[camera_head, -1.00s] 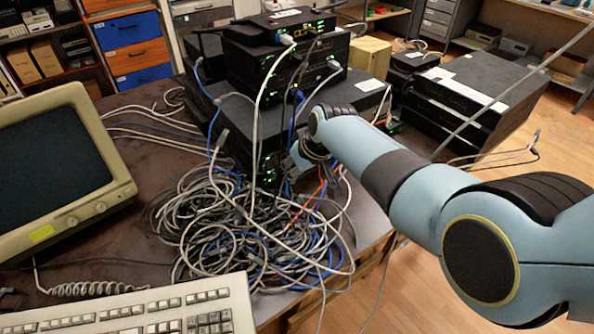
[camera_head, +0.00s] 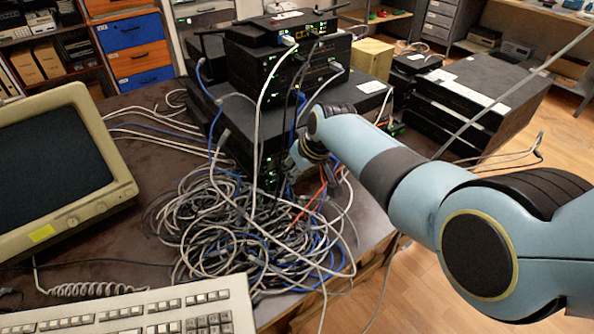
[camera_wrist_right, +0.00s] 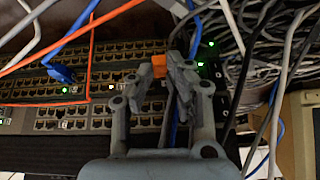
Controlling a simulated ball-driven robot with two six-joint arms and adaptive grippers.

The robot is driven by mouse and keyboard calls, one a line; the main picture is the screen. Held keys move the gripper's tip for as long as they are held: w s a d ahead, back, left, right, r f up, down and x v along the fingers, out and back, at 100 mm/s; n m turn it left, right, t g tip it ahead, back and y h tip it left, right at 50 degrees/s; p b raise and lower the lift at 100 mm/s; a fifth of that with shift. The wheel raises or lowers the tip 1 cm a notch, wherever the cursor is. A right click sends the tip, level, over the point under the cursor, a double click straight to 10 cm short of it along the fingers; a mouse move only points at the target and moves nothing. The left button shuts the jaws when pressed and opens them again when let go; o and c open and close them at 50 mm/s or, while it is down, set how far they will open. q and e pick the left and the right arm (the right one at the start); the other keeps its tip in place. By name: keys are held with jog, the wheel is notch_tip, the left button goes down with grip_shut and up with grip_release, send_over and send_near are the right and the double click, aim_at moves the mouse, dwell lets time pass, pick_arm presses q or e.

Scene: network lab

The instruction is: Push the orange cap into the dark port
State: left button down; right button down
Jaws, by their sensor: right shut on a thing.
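My right gripper (camera_wrist_right: 165,72) is shut on the orange cap (camera_wrist_right: 159,65) in the right wrist view. The cap sits between the fingertips, in front of the rows of ports on the switch panel (camera_wrist_right: 45,112). I cannot tell whether the cap touches the panel, and the dark port cannot be picked out behind the fingers. In the head view the right gripper (camera_head: 297,160) is at the front of the equipment stack (camera_head: 235,143), partly hidden by my own wrist and cables. My left gripper is not in view.
Grey and black cables hang close beside the right gripper. An orange cable (camera_wrist_right: 90,55) and a blue plug (camera_wrist_right: 62,74) cross the panel. A large cable tangle (camera_head: 250,230) lies below on the table. A monitor (camera_head: 55,165) and keyboard (camera_head: 140,312) stand at the left.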

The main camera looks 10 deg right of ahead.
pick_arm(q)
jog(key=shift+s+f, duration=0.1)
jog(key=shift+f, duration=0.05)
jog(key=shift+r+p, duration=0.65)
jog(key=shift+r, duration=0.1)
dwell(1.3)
